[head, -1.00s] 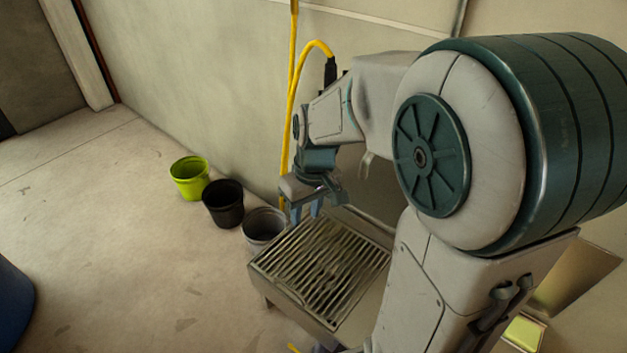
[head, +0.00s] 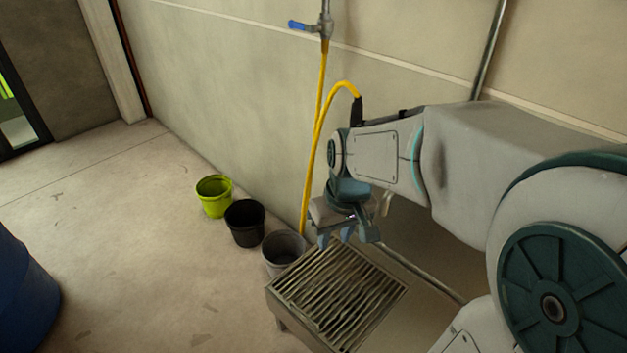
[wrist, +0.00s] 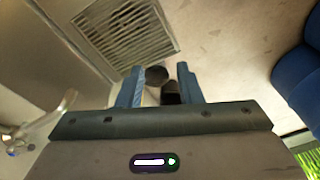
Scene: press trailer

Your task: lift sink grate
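The sink grate (head: 335,292) is a slatted metal panel lying flat on top of the sink (head: 285,300) below the wall. It also shows at the upper left of the wrist view (wrist: 125,30). My gripper (head: 335,243) is above the grate's far edge in the head view, pointing down and apart from it. In the wrist view its two blue fingers (wrist: 160,85) are spread with nothing held between them. The grate lies off to the left and ahead of the fingers there.
A green bucket (head: 214,196), a black bucket (head: 245,222) and a grey bucket (head: 283,253) stand in a row along the wall, the grey one close to the sink. A yellow hose (head: 313,150) hangs near my gripper. A blue barrel (head: 25,295) stands at left; the floor between is clear.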

